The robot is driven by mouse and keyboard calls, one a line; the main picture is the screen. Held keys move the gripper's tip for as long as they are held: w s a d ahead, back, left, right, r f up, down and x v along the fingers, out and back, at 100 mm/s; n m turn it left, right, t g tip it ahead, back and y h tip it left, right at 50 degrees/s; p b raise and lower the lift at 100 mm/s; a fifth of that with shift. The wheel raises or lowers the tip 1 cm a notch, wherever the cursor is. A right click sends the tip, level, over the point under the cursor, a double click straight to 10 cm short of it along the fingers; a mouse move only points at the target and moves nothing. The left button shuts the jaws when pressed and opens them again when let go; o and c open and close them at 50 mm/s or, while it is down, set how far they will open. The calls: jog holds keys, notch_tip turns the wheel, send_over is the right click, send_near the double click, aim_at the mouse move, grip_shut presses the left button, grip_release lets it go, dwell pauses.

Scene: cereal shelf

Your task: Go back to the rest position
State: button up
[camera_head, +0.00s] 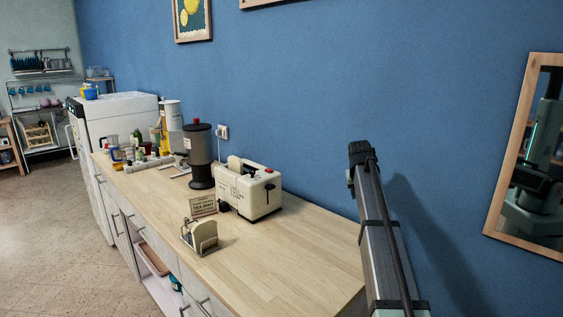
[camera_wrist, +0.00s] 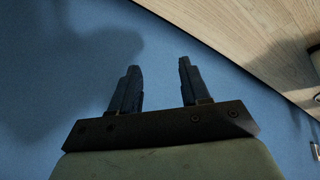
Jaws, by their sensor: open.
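My gripper (camera_wrist: 159,66) shows in the wrist view with its two dark fingers apart and nothing between them. Blue wall lies behind the fingers, and a shadow falls on it at the left. The edge of the wooden counter (camera_wrist: 255,35) runs across the upper right of that view. In the head view my arm rises at the right, past the counter's right end and in front of the blue wall. I cannot make out the gripper's fingers in the head view.
Jars and bottles crowd the far end. A framed mirror (camera_head: 522,150) hangs right of my arm.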

jog(key=s+d+f+m+g+h, duration=0.1)
jog(key=s+d+f+m+h, duration=0.15)
jog(key=s+d, duration=0.55)
jog(key=s+d+f+m+g+h, duration=0.1)
jog(key=s+d+f+m, duration=0.15)
jog(key=s+d, duration=0.5)
jog(key=s+d+f+m+g, duration=0.2)
jog(key=s+d+f, duration=0.2)
jog(key=s+f, duration=0.55)
jog(key=s+a+f+n+g+y, duration=0.1)
jog(key=s+a+f+g+y, duration=0.15)
jog(key=s+a+f, duration=0.55)
jog(key=s+a+f+n+g+y, duration=0.1)
jog(key=s+a+f+g+y, duration=0.2)
jog(key=a+f, duration=0.85)
jog(key=s+a+f+n+g+y, duration=0.1)
jog(key=s+a+f+y, duration=0.45)
jog(key=f, duration=0.65)
jog(key=s+a+f+n+h, duration=0.1)
jog(key=s+a+f, duration=0.1)
jog(key=s+f, duration=0.4)
jog(key=s+a+f+n+h, duration=0.2)
jog(key=s+f, duration=0.4)
jog(key=s, duration=0.6)
jog(key=s+a+f+n+g+h, duration=0.1)
jog(key=s+a+f+h, duration=0.1)
jog(key=s+f, duration=0.4)
jog(key=s, duration=0.3)
jog(key=shift+s+n, duration=0.15)
jog(key=shift+n, duration=0.15)
